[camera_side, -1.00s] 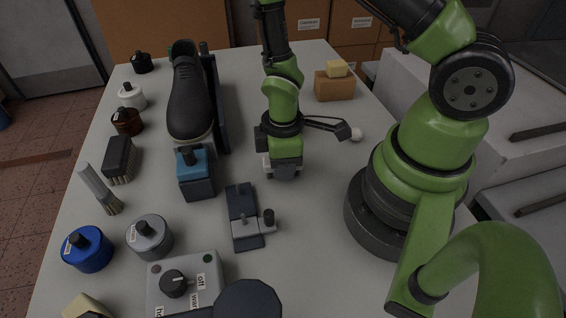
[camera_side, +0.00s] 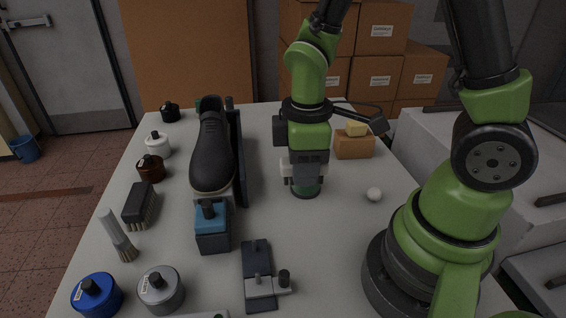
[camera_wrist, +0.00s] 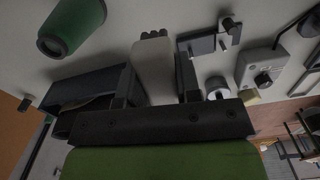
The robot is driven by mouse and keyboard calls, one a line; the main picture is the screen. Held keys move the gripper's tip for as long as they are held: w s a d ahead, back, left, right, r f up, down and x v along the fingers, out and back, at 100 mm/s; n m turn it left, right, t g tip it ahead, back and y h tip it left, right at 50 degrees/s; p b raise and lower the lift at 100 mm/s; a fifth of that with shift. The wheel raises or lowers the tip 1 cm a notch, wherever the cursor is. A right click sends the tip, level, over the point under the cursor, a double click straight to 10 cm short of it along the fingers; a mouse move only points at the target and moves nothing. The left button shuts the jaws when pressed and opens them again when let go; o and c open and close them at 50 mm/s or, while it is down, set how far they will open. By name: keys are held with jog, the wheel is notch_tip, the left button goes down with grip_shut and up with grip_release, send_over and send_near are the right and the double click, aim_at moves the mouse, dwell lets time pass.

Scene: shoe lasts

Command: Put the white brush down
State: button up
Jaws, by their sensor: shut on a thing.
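My gripper (camera_side: 307,172) is right of the black shoe (camera_side: 212,150) in the side view. Its jaws (camera_wrist: 155,80) are shut on the white brush (camera_wrist: 153,72) in the wrist view. Dark bristle tufts show at the brush's far end. In the side view a pale part of it (camera_side: 284,168) shows beside the jaws, and most is hidden. A green cup-like thing (camera_side: 306,190) shows just below the gripper; it also appears at upper left in the wrist view (camera_wrist: 72,28). I cannot tell whether the brush touches the table.
A blue-topped block (camera_side: 212,228) and a dark grey fixture (camera_side: 260,278) stand nearer the camera. Jars and brushes line the left edge. Bare table (camera_side: 330,250) lies in front of the gripper.

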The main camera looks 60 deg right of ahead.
jog(key=shift+r, duration=0.8)
jog(key=shift+w+d+r, duration=0.1)
jog(key=shift+w+r, duration=0.1)
jog(key=shift+w, duration=0.15)
jog(key=w+d+m, duration=0.7)
jog(key=w+d, duration=1.1)
jog(key=shift+m, duration=0.3)
jog(key=f, duration=1.1)
jog(key=shift+s+d, duration=0.1)
jog(key=shift+s, duration=0.1)
jog(key=shift+f, duration=2.05)
